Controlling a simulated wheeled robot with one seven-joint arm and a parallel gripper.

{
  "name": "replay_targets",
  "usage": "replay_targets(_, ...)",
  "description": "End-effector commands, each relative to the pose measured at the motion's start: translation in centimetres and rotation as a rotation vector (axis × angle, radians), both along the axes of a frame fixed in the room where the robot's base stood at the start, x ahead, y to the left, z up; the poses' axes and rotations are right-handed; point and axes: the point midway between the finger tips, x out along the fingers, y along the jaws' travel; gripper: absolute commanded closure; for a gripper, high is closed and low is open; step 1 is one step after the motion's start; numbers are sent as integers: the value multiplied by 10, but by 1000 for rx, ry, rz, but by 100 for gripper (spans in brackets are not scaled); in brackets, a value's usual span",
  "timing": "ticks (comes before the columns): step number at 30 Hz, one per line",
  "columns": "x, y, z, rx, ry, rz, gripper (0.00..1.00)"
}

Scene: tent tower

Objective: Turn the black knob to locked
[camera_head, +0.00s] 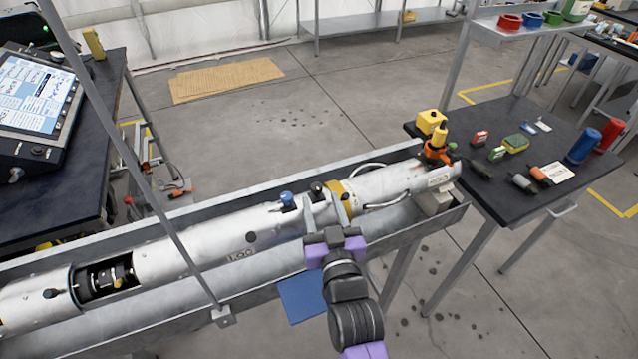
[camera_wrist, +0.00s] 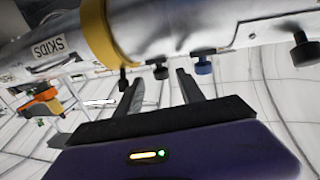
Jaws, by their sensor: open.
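A black knob (camera_head: 317,188) stands on top of the long silver tube (camera_head: 200,250), just right of a blue knob (camera_head: 287,199). My gripper (camera_head: 323,208) is open, with its two fingers reaching over the tube beside the black knob. In the wrist view, the black knob (camera_wrist: 161,72) appears between the tips of my gripper (camera_wrist: 158,80), with the blue knob (camera_wrist: 203,66) just right of the right finger. I cannot tell whether the fingers touch the black knob. No lock marking is readable.
Other dark knobs (camera_wrist: 305,50) sit along the tube. A yellow band (camera_head: 348,198) circles it nearby. The tube lies in a grey trough (camera_head: 250,290). A thin metal post (camera_head: 140,165) crosses left of my arm. A dark table (camera_head: 510,190) with several items stands at right.

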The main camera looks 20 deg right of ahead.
Motion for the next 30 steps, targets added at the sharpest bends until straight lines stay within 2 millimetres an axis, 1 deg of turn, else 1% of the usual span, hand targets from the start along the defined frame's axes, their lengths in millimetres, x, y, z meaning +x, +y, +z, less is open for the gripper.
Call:
replay_targets(1,5,-3,2,-1,-1,-4,54)
replay_targets(6,21,-7,2,0,-1,-5,54)
replay_targets(15,42,-10,1,1,-1,-5,54)
replay_targets(21,49,-11,1,1,-1,-3,54)
replay_targets(30,51,-11,0,1,-1,-2,54)
